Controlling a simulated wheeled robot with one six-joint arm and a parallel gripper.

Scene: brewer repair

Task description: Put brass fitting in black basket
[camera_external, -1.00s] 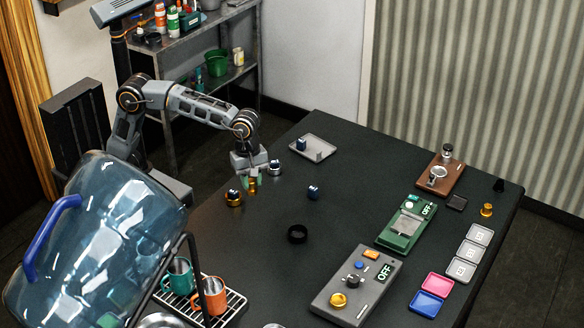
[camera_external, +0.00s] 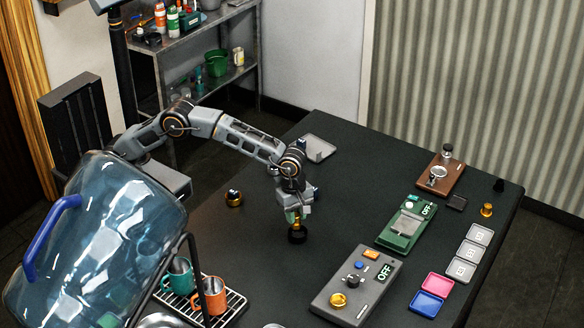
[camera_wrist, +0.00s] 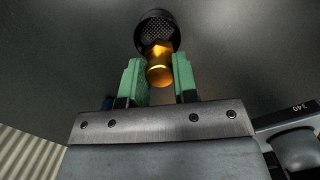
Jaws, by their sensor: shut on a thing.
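The brass fitting (camera_wrist: 160,68) is a gold cylinder between the green fingertips of my gripper (camera_wrist: 159,78) in the wrist view. My gripper (camera_external: 293,214) is shut on it and points down over the table. The black basket (camera_external: 298,238) is a small round cup on the dark table, right below the gripper. In the wrist view the basket (camera_wrist: 153,22) shows its mesh inside, just beyond the fitting's end. The fitting's far end overlaps the basket's opening in that view. I cannot tell whether it touches the basket.
A grey control panel (camera_external: 352,290) and a green scale (camera_external: 404,226) stand to the right. A brass part with a dark top (camera_external: 234,198) is to the left. Mugs on a rack (camera_external: 238,305) are at the front. The table between is mostly clear.

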